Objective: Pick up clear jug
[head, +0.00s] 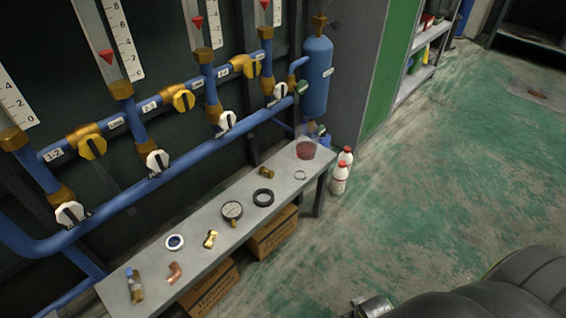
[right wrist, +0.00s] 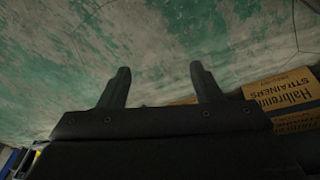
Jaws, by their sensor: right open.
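The clear jug (head: 306,146) stands at the far right end of the grey bench in the head view, with reddish liquid in its lower part. It is upright, close to the bench's end. My right gripper (right wrist: 158,80) shows in the right wrist view with its two fingers apart and nothing between them, over the green floor. The jug is not in the right wrist view. In the head view only a dark part of my own arm shows at the lower right. My left gripper is not in view.
Cardboard boxes (head: 272,232) sit underneath. The green floor is open.

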